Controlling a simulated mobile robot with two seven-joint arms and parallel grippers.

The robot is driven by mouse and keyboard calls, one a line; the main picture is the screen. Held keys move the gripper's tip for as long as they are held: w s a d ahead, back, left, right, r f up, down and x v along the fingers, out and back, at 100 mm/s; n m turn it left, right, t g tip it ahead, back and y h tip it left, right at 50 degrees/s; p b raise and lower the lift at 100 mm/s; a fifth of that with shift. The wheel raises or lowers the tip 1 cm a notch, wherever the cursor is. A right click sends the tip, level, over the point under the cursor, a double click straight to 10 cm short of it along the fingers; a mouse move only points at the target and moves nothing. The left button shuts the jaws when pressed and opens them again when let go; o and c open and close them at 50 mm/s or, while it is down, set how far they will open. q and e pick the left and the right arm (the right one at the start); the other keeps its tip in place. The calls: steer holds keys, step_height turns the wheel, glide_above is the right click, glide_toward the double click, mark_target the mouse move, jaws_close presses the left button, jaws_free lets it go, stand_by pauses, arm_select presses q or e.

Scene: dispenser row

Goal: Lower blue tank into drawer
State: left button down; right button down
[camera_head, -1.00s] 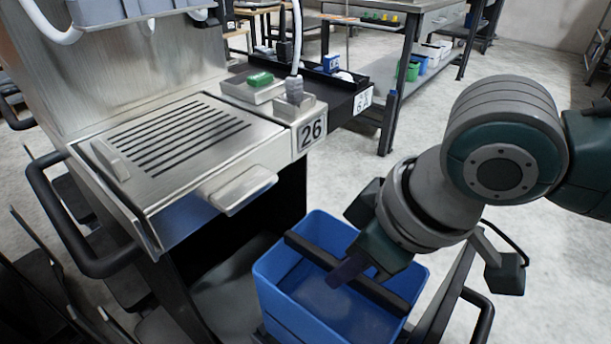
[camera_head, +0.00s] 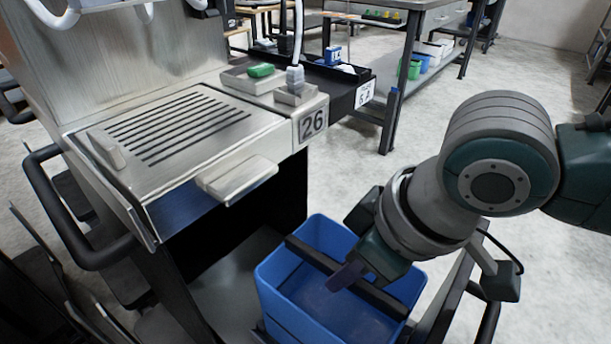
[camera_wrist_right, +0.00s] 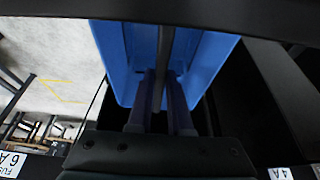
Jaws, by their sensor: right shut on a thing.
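The blue tank (camera_head: 283,299) is an open-topped box with a dark bar (camera_head: 372,295) across its top. My right gripper (camera_head: 352,274) is shut on that bar, near its middle, in the head view. The right wrist view shows the gripper's two fingers (camera_wrist_right: 162,103) on either side of the bar, with the tank's blue wall (camera_wrist_right: 205,62) behind. The tank hangs upright, in front of and below the metal dispenser. I cannot tell which drawer is meant or whether the tank's bottom touches anything. My left gripper is not in view.
The metal dispenser with a slotted tray (camera_head: 170,125), a protruding handle (camera_head: 237,181) and the number 26 plate (camera_head: 312,123) stands left of the tank. A dark curved rail (camera_head: 65,225) is at far left.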

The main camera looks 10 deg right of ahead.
steer(key=shift+w+a+f+b, duration=0.1)
steer(key=shift+w+f+b, duration=0.05)
steer(key=shift+f+b, duration=0.25)
steer(key=shift+f, duration=0.4)
steer(key=shift+f+b, duration=0.3)
steer(key=shift+b, duration=0.05)
steer(key=c, duration=0.9)
jaws_free()
steer(key=shift+c, duration=0.2)
steer(key=shift+o, duration=0.9)
steer(key=shift+f, duration=0.1)
steer(key=shift+s+d+f, duration=0.2)
steer(key=p+v, duration=0.4)
steer(key=v, duration=0.5)
steer(key=shift+w+r, duration=0.1)
steer(key=shift+r, duration=0.55)
